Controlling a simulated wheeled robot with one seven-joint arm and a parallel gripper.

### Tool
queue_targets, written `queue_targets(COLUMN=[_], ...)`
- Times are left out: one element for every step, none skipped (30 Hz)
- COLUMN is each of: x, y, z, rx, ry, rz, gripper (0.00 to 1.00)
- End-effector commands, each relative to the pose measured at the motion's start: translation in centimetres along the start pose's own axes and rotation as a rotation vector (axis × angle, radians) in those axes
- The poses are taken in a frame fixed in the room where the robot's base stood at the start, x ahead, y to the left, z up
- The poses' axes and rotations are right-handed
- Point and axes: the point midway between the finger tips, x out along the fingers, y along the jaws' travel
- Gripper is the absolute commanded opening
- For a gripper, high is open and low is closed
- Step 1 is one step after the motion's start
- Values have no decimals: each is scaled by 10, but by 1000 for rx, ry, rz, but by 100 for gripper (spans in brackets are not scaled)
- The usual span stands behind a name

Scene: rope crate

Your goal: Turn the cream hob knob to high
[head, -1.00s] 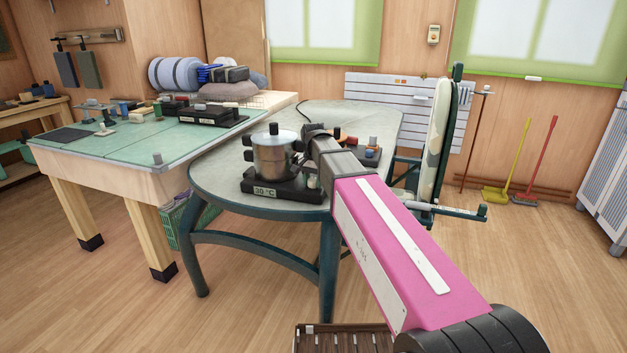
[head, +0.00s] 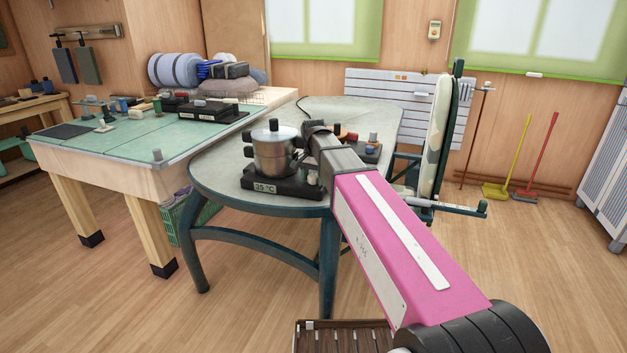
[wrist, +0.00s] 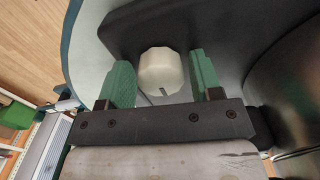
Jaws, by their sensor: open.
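The cream hob knob (wrist: 161,72) shows in the wrist view on the black hob base, with a thin dark pointer line at its lower edge. My gripper (wrist: 162,78) is open, its two green fingers on either side of the knob with a small gap on each side. In the head view the knob (head: 312,178) is small at the hob's right front corner, close to my arm's end. The hob (head: 270,190) carries a steel pot (head: 274,155) with a dark lid knob. Its display reads 35 °C.
The hob stands on a rounded grey table (head: 215,170). Other small items (head: 368,148) lie behind my arm. A green-topped bench (head: 110,150) stands to the left. An upright padded board (head: 440,150) stands at the right.

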Motion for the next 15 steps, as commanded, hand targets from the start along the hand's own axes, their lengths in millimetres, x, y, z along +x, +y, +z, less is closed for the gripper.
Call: queue_targets(x=[0,0,0,0,0,0,0,0,0,0,0,0,0,0,0], y=[0,0,0,0,0,0,0,0,0,0,0,0,0,0,0], z=[0,0,0,0,0,0,0,0,0,-1,-1,-1,-1,-1,-1], rx=[-50,-84,-130,-165,-199,-244,-277,-309,-349,-375,-397,-422,-435,-445,-452], ry=[0,0,0,0,1,1,1,1,1,1,1,1,1,1,1], rz=[0,0,0,0,0,0,0,0,0,0,-1,-1,-1,0,-1], gripper=[59,59,59,59,59,59,59,59,59,59,59,59,59,59,59])
